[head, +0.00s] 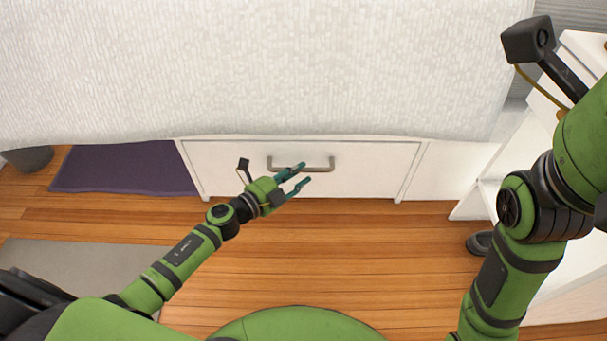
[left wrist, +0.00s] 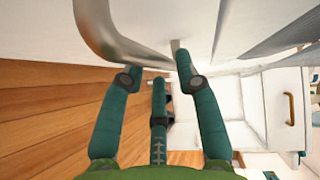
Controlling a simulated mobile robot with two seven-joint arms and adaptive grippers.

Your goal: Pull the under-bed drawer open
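The white under-bed drawer (head: 235,172) is below the bed, its front looking flush with the frame. Its grey metal bar handle (head: 318,165) is at the upper middle of the front. My left gripper (head: 305,173) is open at the handle, its teal fingers pointing right and overlapping the bar's lower side in the head view. In the left wrist view the handle (left wrist: 110,38) curves down to the two spread fingertips (left wrist: 157,66). I cannot tell whether they touch it. The fingers hold nothing. My right arm is at the right; its fingers are out of view.
The bed's white cover (head: 250,70) overhangs the drawer. A purple mat (head: 125,168) lies left of it and a grey rug (head: 85,262) nearer. A white shelf unit (head: 515,155) stands at the right, with a dark shoe (head: 480,243) nearby. The wooden floor (head: 330,250) before the drawer is clear.

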